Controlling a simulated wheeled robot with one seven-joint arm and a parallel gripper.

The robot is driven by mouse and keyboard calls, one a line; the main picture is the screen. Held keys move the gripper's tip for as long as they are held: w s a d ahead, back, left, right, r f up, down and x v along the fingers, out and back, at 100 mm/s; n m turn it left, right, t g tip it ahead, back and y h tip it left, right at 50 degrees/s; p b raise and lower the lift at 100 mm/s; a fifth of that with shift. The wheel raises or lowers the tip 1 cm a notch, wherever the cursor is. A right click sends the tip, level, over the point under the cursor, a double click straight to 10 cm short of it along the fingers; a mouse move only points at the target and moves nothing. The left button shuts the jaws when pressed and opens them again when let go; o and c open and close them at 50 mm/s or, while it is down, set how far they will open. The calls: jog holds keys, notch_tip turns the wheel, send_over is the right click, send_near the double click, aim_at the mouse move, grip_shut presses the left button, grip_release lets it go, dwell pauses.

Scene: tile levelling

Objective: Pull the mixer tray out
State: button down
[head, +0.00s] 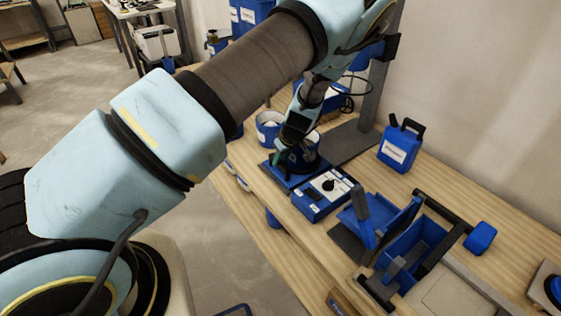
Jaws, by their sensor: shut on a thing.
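The mixer tray (288,180) is a flat blue piece at the foot of the mixer stand (378,95), on the wooden bench. A dark round vessel (312,163) stands on it, partly hidden by my arm. My gripper (277,160) is low at the tray's left side and shut on the tray. The fingertips are small and partly hidden, so the exact grip point is unclear. The tray lies flat, beside the stand's dark base (350,142).
A blue control box (323,194) with a black knob sits close in front of the tray. A blue bucket (268,128) stands just behind. A blue canister (399,147) and blue bins (410,240) are to the right. The bench's front edge is near.

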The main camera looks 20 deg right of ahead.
jog(key=shift+s+a, duration=0.1)
jog(key=shift+a, duration=0.4)
jog(key=c, duration=0.7)
grip_release()
jog(key=b+v, duration=0.2)
jog(key=v, duration=0.8)
jog(key=shift+s+r, duration=0.1)
jog(key=shift+r, duration=0.3)
